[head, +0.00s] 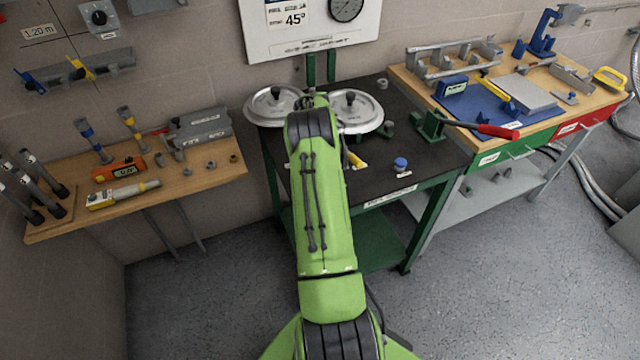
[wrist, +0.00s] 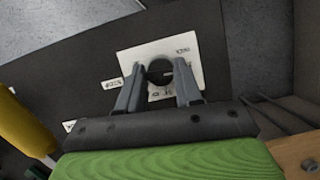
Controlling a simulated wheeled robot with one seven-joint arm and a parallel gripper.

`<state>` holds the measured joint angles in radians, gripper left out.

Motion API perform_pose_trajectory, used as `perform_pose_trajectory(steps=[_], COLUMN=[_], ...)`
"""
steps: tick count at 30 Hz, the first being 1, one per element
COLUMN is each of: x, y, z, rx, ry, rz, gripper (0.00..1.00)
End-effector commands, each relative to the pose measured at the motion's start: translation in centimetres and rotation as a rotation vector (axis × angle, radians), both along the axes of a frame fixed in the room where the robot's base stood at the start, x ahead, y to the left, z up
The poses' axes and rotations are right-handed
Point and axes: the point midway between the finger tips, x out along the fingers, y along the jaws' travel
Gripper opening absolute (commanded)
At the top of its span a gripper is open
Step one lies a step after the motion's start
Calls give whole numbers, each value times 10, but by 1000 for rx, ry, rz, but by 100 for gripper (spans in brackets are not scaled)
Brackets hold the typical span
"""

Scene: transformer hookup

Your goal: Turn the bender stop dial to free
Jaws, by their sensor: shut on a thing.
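The stop dial (wrist: 159,69) is a dark round knob on a white label plate (wrist: 186,50) in the wrist view. The plate lies on a dark surface; its print is small, and I cannot read which setting the dial points to. My gripper (wrist: 160,82) has one grey finger on each side of the knob and is shut on it. The fingers cover part of the plate. In the head view my green arm hides the dial and the gripper.
The dark bench (head: 425,160) carries two silver discs (head: 273,105) (head: 356,112) and a blue-capped item (head: 400,164). A red-handled tool (head: 490,130) juts over the right bench. A wooden shelf (head: 205,175) with tools is at left. A yellow object (wrist: 25,125) is beside my gripper.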

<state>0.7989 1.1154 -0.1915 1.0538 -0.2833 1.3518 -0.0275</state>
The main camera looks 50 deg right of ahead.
Motion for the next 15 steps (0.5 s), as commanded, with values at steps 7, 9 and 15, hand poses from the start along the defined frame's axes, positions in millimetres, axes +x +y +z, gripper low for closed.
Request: perform_pose_trajectory(steps=[7, 9, 15], x=[2, 2, 2], y=[1, 1, 2], z=[0, 0, 0], rx=[-4, -4, -3], ry=[-1, -1, -1], rz=[233, 293, 444], gripper=[4, 4, 4])
